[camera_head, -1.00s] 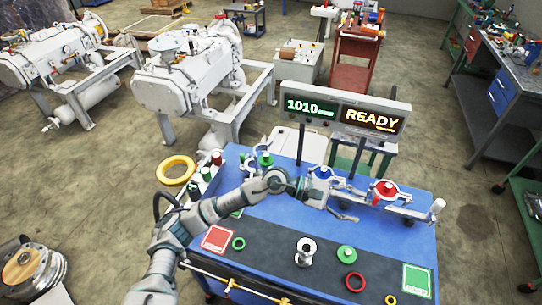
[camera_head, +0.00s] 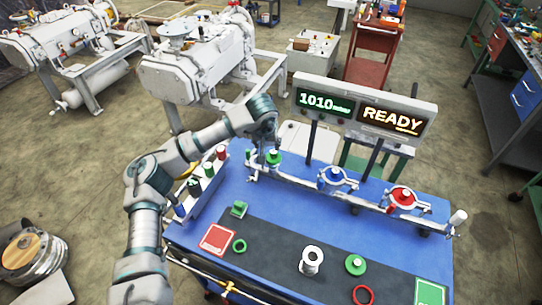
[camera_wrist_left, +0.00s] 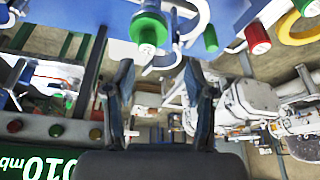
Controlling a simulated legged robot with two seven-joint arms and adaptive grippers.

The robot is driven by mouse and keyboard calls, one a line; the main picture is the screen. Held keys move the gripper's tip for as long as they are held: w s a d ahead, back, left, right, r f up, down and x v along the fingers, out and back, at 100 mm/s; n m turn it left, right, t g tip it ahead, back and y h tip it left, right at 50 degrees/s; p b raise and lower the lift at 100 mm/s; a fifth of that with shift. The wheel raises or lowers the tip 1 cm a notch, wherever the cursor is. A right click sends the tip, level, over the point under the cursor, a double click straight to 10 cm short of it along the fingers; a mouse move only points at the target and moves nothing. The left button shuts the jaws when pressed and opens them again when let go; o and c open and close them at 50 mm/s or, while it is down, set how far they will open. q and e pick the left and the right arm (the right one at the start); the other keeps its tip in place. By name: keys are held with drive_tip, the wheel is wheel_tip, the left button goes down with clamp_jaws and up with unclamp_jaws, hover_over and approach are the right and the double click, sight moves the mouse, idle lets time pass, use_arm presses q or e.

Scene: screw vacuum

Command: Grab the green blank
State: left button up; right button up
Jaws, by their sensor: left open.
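A green blank (camera_head: 273,157) with a knob-like top sits at the left end of the metal pipe manifold at the back of the blue table. A similar green piece (camera_head: 355,264) lies on the dark mat at the front. My left gripper (camera_head: 262,148) is beside the green blank on the manifold, partly hidden by its own wrist. In the left wrist view my gripper (camera_wrist_left: 157,70) has its two fingers spread with nothing between them. A green knob (camera_wrist_left: 148,30) shows just beyond the fingertips, apart from them. My right gripper is not in view.
The manifold also carries a blue clamp (camera_head: 336,178) and a red clamp (camera_head: 402,199). A display (camera_head: 364,108) on posts stands behind. A rack with coloured bottle-like parts (camera_head: 207,184) is left of the gripper. A metal fitting (camera_head: 311,260) and a green ring (camera_head: 239,245) lie on the mat.

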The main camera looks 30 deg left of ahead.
sight(274, 152)
use_arm(q)
drive_tip(key=shift+w+d+f, duration=0.1)
drive_tip(key=shift+w+f, duration=0.15)
drive_tip(key=shift+f, duration=0.25)
drive_tip(key=shift+w+d+f, duration=0.1)
drive_tip(key=shift+w+f, duration=0.1)
drive_tip(key=shift+f, duration=0.3)
drive_tip(key=shift+d+f, duration=0.1)
drive_tip(key=shift+d, duration=0.25)
drive_tip(key=shift+w+d+f, duration=0.55)
drive_tip(key=shift+w+f, duration=0.05)
drive_tip(key=shift+f, duration=0.15)
drive_tip(key=f, duration=0.1)
drive_tip(key=w+f, duration=0.1)
drive_tip(key=a+f, duration=0.1)
drive_tip(key=shift+w+a, duration=0.1)
drive_tip(key=shift+w, duration=0.15)
drive_tip(key=shift+a, duration=0.5)
drive_tip(key=shift+a+f, duration=0.1)
drive_tip(key=shift+a, duration=0.05)
drive_tip(key=shift+c, duration=0.6)
drive_tip(key=c, duration=0.4)
drive_tip(key=shift+d, duration=0.35)
drive_tip(key=c, duration=0.4)
drive_tip(key=shift+d, duration=0.45)
clamp_jaws()
drive_tip(key=shift+a+r, duration=0.2)
